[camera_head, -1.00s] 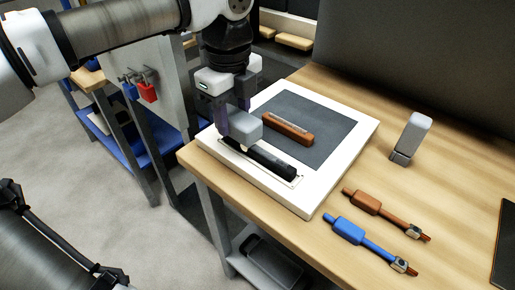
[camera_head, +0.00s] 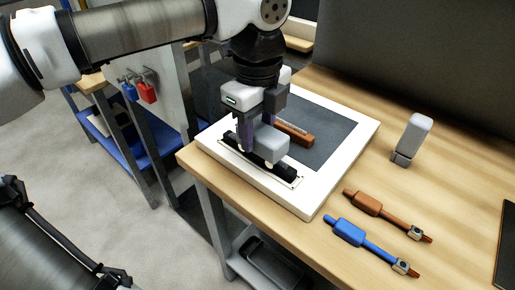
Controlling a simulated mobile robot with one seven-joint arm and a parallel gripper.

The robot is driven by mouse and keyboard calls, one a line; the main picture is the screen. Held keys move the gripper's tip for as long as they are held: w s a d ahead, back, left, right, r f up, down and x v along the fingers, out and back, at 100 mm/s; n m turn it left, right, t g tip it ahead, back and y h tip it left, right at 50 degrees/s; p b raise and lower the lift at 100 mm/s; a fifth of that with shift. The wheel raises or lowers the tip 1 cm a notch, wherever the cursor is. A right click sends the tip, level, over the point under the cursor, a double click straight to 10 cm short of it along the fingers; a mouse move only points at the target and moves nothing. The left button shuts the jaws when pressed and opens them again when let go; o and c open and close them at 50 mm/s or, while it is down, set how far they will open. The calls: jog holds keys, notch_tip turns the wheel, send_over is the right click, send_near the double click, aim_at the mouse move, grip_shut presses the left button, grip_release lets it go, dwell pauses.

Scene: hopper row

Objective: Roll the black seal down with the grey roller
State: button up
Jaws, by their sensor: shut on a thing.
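The black seal (camera_head: 284,172) lies as a long dark strip in a pale slotted plate (camera_head: 298,182) along the front edge of a white-framed board. My gripper (camera_head: 257,136) is over the middle of the seal, pointing down, shut on the grey roller (camera_head: 270,144). The roller's light grey block shows in front of the fingers, low over the seal. Its underside is hidden, so I cannot tell whether it touches the seal. The seal's left end shows to the left of the fingers and its right end to the right.
A brown block (camera_head: 298,134) lies on the board's dark mat (camera_head: 325,130), partly hidden by my gripper. A grey upright object (camera_head: 415,136) stands right of the white frame (camera_head: 340,178). A brown-handled tool (camera_head: 368,203) and a blue-handled tool (camera_head: 349,231) lie on the wooden table.

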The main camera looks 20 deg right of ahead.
jog(key=shift+s+d, duration=0.45)
jog(key=shift+s, duration=0.2)
jog(key=shift+s+d, duration=0.6)
jog(key=shift+s, duration=0.35)
jog(key=shift+s+d, duration=0.6)
jog(key=shift+s, duration=0.3)
jog(key=shift+r+p, duration=0.6)
jog(key=shift+r, duration=0.4)
jog(key=shift+r, duration=0.1)
notch_tip(320, 180, up, 4)
jog(key=p, duration=0.3)
